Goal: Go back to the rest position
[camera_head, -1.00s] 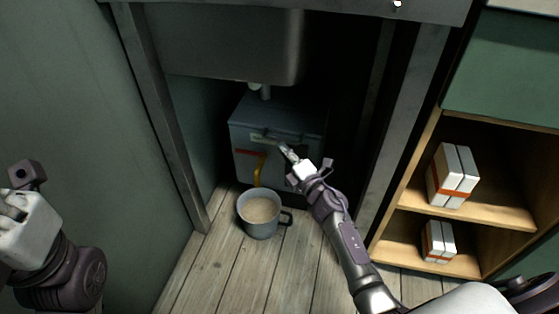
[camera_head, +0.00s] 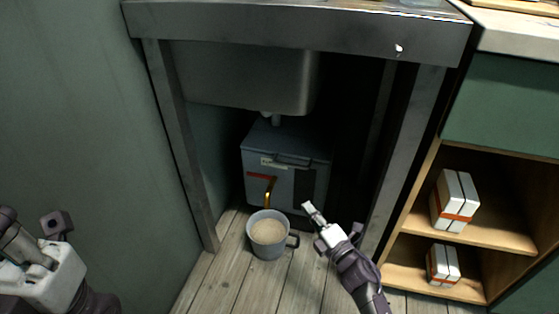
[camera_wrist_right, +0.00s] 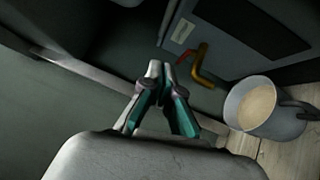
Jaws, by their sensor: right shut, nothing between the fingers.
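My right gripper (camera_head: 312,212) is shut and empty in the head view, in front of the grey box under the sink and to the right of the mug. It also shows in the right wrist view (camera_wrist_right: 160,70), its fingertips together with nothing between them. My left gripper (camera_head: 30,262) is at the lower left of the head view, partly cut off by the frame edge. Its fingers are not clear enough to tell open from shut.
A grey mug (camera_head: 268,252) with pale contents stands on the plank floor below the yellow spout of a grey box (camera_head: 262,150). A metal sink (camera_head: 240,75) hangs above. Shelves (camera_head: 485,228) with white boxes stand right; a green wall (camera_head: 75,120) is left.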

